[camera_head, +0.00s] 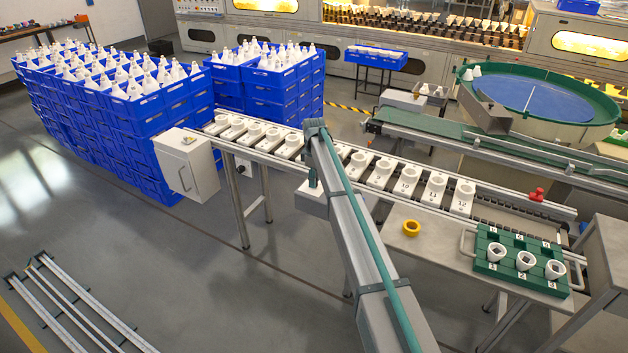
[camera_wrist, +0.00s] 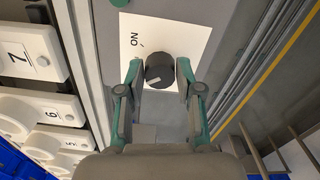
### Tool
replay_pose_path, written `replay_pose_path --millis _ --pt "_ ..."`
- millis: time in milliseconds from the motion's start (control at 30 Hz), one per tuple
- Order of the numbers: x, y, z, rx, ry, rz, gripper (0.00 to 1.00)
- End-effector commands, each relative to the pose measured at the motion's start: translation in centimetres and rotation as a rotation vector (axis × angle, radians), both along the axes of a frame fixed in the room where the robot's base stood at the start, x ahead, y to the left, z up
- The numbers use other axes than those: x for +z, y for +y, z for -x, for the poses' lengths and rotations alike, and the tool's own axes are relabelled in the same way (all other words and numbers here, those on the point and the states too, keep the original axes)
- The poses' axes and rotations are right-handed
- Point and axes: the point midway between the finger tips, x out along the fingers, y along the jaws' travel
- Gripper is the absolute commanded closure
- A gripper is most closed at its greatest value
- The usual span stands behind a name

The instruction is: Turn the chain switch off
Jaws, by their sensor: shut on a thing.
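The chain switch is a round black knob (camera_wrist: 160,70) on a white plate (camera_wrist: 190,32) marked ON, in the wrist view. A short tick sits by the ON label. A pale pointer line on the knob points to the lower left in the picture, away from that tick. My gripper (camera_wrist: 159,76) has one teal-and-grey finger on each side of the knob and is shut on it. In the head view the pale switch box (camera_head: 312,203) stands at the front side of the conveyor. My arm hides part of it and most of my gripper.
The chain conveyor (camera_head: 340,178) carries white numbered holders with cups. A grey cabinet (camera_head: 188,165) hangs at its left end. The floor in front is mostly clear.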

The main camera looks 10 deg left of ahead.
Motion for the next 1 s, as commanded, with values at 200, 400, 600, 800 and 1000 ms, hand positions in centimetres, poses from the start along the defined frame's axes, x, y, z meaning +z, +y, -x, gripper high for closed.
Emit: replay_pose_path --millis 200,400,600,800,1000 --pt "0.07 0.04 -0.06 0.014 -0.001 -0.001 1.0" --pt "0.07 0.04 -0.06 0.014 -0.001 -0.001 1.0" --pt "0.05 0.03 -0.05 0.013 -0.001 -0.001 0.42" --pt "0.03 0.02 -0.02 0.012 -0.001 -0.001 0.4" --pt "0.4 0.01 -0.03 0.012 -0.001 -0.001 0.4"
